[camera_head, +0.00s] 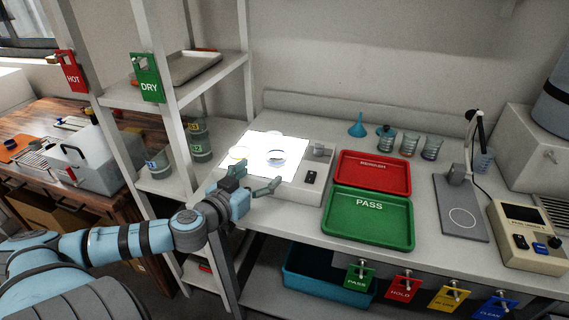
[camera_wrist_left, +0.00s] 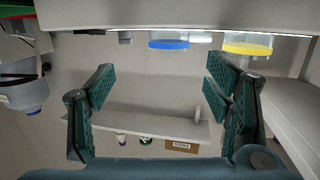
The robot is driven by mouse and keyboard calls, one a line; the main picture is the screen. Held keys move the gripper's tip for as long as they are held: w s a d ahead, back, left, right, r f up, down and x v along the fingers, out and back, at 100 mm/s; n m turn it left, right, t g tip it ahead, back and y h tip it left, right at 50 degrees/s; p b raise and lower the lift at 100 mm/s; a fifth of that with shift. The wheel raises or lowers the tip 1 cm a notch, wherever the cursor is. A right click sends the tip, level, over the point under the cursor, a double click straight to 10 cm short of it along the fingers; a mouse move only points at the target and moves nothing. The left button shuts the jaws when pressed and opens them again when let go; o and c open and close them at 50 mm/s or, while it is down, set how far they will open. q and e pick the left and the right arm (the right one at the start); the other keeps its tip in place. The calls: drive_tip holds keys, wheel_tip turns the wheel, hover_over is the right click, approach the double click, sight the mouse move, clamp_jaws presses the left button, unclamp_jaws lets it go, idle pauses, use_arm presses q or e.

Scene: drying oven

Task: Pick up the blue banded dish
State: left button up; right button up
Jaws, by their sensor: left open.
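The blue banded dish (camera_head: 276,155) is a clear round dish on the bright light panel (camera_head: 290,170). In the left wrist view the blue banded dish (camera_wrist_left: 168,44) shows near the top, between and beyond the fingertips. A yellow banded dish (camera_head: 238,154) sits to its left on the panel; in the left wrist view the yellow banded dish (camera_wrist_left: 247,48) is at the upper right. My left gripper (camera_head: 262,180) is open and empty at the panel's front edge, apart from the dishes. It also shows in the left wrist view (camera_wrist_left: 160,70). My right gripper is out of view.
A red tray (camera_head: 373,189) and a green PASS tray (camera_head: 340,231) lie right of the panel. Several beakers (camera_head: 409,142) and a blue funnel (camera_head: 357,126) stand behind. A shelf rack post (camera_head: 178,137) rises on the left. A stand (camera_head: 460,225) and a meter (camera_head: 525,244) are at right.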

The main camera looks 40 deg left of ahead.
sight(277, 154)
use_arm(q)
drive_tip(key=w+b, duration=0.1)
drive_tip(key=w+a+b, duration=0.1)
drive_tip(key=b, duration=0.1)
drive_tip(key=shift+f, duration=0.35)
drive_tip(key=x, duration=0.3)
drive_tip(key=b+x, duration=0.1)
drive_tip(key=x, duration=0.5)
drive_tip(key=shift+a+r+b, duration=0.25)
drive_tip(key=shift+r+b, duration=0.05)
drive_tip(key=shift+b, duration=0.1)
drive_tip(key=shift+s, duration=0.1)
drive_tip(key=c, duration=1.2)
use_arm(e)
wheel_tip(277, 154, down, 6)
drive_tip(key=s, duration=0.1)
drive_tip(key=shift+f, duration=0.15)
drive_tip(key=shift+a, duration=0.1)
